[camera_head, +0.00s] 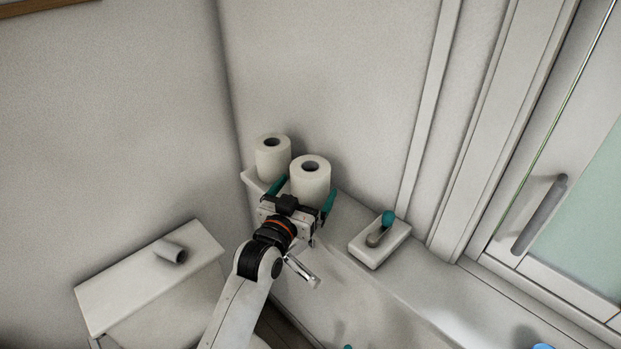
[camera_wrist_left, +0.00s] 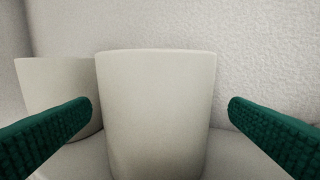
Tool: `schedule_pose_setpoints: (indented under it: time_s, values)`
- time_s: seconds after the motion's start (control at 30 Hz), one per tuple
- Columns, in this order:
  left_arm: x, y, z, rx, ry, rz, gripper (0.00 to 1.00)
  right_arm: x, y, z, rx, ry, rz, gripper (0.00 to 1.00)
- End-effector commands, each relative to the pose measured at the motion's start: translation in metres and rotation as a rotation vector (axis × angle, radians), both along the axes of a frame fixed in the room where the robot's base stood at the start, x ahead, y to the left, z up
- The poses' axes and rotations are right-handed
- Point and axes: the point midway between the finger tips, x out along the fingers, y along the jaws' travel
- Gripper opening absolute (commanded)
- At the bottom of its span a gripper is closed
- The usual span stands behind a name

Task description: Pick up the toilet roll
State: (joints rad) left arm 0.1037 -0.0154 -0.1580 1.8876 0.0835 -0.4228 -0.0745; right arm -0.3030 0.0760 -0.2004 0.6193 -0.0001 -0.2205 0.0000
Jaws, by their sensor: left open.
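Two white toilet rolls stand upright in the corner. The right roll (camera_head: 311,180) is directly in front of my left gripper (camera_head: 304,191), and the left roll (camera_head: 272,157) stands beside it. My left gripper is open, with its green fingers to either side of the right roll. In the left wrist view the right roll (camera_wrist_left: 156,115) fills the middle between the fingers (camera_wrist_left: 160,118), with a visible gap on the right. The left roll (camera_wrist_left: 58,90) shows behind the left finger, partly hidden. My right gripper is not in view.
A white dish (camera_head: 380,242) with a green-knobbed item (camera_head: 387,221) sits right of the gripper. A grey tube (camera_head: 171,252) lies on a white ledge (camera_head: 120,292) at left. Walls close off the corner behind the rolls. A handled glazed door (camera_head: 540,213) is at right.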

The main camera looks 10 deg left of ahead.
Motion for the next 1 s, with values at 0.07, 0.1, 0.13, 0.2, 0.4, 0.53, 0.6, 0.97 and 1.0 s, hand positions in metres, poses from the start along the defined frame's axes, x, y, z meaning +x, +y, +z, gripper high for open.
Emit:
schedule_pose_setpoints:
  time_s: [0.07,0.1,0.13,0.2,0.4,0.53,0.6,0.97,1.0]
  values:
    - [0.013,0.000,0.008,0.000,0.000,0.000,1.00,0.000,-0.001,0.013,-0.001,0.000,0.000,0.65]
    - [0.019,-0.001,0.009,0.000,0.000,0.001,1.00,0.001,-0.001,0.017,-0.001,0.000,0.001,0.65]
    - [0.022,-0.001,0.007,0.000,0.001,0.000,1.00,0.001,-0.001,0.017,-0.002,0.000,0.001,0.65]
    - [0.030,-0.003,0.006,0.000,0.000,0.000,1.00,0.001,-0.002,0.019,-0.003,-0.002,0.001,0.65]
    - [0.039,-0.005,0.004,0.001,0.000,0.000,1.00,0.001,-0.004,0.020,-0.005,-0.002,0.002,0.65]
    - [0.038,-0.005,0.003,0.001,0.000,0.000,1.00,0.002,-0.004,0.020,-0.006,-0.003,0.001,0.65]
    - [0.038,-0.005,0.003,0.001,0.000,0.000,0.95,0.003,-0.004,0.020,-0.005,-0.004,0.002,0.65]
    - [0.038,-0.005,0.004,0.001,-0.001,0.000,0.52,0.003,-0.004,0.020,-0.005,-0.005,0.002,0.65]
    - [0.038,-0.005,0.004,0.001,-0.001,0.000,0.52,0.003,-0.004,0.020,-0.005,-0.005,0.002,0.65]
